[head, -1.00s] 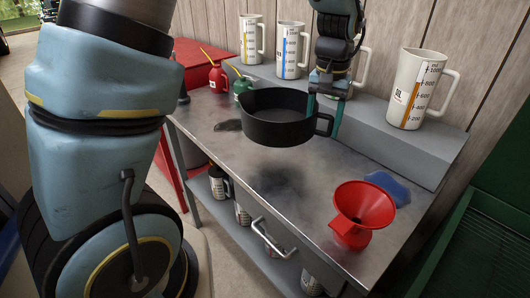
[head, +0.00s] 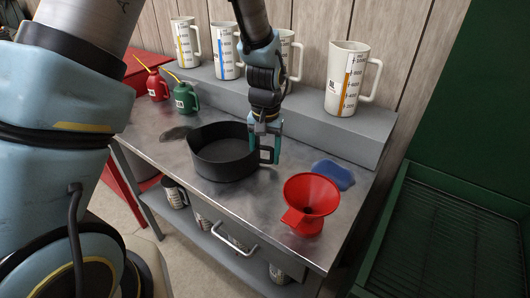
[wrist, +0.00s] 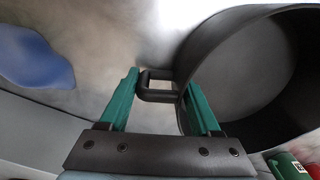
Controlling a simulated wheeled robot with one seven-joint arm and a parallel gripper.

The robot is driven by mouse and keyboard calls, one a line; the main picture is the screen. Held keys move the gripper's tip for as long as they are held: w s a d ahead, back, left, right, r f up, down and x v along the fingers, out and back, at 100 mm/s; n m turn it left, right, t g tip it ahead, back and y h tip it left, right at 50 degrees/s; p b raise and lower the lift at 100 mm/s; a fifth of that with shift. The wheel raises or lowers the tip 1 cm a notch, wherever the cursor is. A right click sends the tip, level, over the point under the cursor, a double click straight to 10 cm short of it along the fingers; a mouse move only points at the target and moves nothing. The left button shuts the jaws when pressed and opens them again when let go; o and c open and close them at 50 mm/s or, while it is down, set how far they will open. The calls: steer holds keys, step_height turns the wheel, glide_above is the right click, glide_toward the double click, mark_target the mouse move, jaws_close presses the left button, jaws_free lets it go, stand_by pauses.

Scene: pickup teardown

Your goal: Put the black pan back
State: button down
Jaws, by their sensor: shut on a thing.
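The black pan (head: 222,158) is upright at the middle of the metal workbench (head: 215,200), low at its surface; I cannot tell whether its base fully touches. My gripper (head: 265,150) reaches down from above at the pan's right side and is shut on its handle. In the wrist view the pan (wrist: 245,65) fills the right side. Its loop handle (wrist: 158,86) lies between the two green fingers of my gripper (wrist: 160,100). The pan's underside is hidden.
A red funnel (head: 311,203) and a blue cloth (head: 334,174) lie right of the pan. A dark patch (head: 176,132) lies left. Oil cans (head: 186,97) stand behind it. Several measuring jugs (head: 352,78) stand on the grey raised shelf (head: 300,119). A green tray (head: 440,240) is at right.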

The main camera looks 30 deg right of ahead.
steer(key=shift+f, duration=0.2)
steer(key=shift+c, duration=0.5)
jaws_free()
steer(key=shift+r, duration=0.1)
step_height(320, 180, up, 12)
steer(key=shift+r+b, duration=0.15)
steer(key=shift+b, duration=1)
steer(key=w+a+n, duration=0.1)
steer(key=w+a, duration=0.2)
steer(key=a, duration=0.4)
steer(key=w+a+n, duration=0.2)
steer(key=a, duration=0.6)
steer(key=s+a+f+n, duration=0.1)
steer(key=a+n, duration=0.1)
steer(key=a, duration=0.7)
steer(key=s+a+f+n+t, duration=0.1)
steer(key=s+a, duration=0.1)
steer(key=a, duration=0.7)
steer(key=shift+a+n, duration=0.2)
steer(key=shift+n, duration=0.2)
